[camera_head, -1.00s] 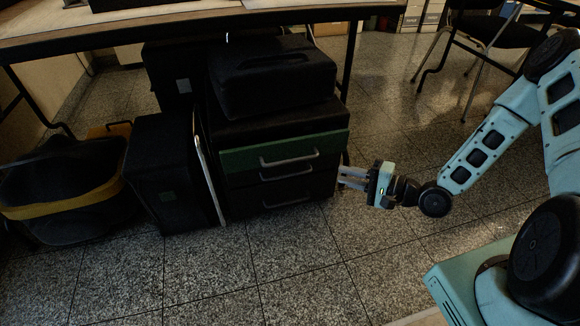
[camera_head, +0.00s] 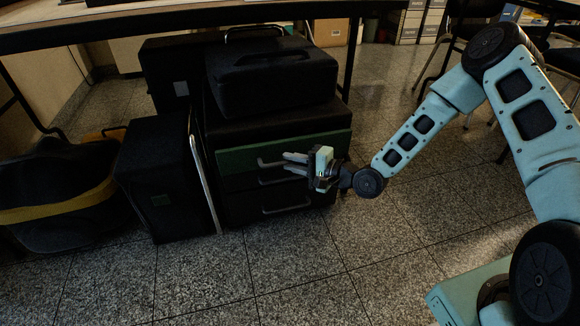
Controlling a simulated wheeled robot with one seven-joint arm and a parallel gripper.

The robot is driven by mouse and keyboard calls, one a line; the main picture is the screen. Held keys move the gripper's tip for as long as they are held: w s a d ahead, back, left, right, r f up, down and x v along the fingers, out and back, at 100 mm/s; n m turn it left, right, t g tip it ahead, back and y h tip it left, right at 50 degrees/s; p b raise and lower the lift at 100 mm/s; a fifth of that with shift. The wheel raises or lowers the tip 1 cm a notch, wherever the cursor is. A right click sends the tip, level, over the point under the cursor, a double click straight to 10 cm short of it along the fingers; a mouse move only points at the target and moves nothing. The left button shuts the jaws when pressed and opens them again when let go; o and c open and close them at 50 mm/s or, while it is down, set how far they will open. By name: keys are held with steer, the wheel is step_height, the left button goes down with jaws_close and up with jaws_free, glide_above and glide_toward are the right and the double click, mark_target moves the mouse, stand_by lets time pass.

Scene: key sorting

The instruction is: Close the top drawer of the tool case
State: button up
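The tool case (camera_head: 325,210) is a black drawer unit under the table. Its top drawer (camera_head: 236,161) has a green front with a grey bar handle (camera_head: 268,163), and the front stands a little out from the body. My gripper (camera_head: 292,163) is in front of the right part of the green drawer, fingers pointing left towards the handle. The fingers look apart, with nothing seen between them. They overlap the right end of the handle in this view; I cannot tell whether they touch it.
A black case (camera_head: 272,80) lies on top of the drawer unit. A black box (camera_head: 157,190) stands at its left, and a dark bin with a yellow band (camera_head: 60,207) farther left. The table (camera_head: 180,22) hangs above. The speckled floor (camera_head: 300,275) in front is clear.

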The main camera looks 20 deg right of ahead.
mark_target(291, 152)
steer(key=shift+w+a, duration=0.35)
steer(key=shift+a, duration=0.05)
jaws_close()
steer(key=shift+w+d, duration=0.1)
steer(key=shift+w, duration=2.2)
jaws_free()
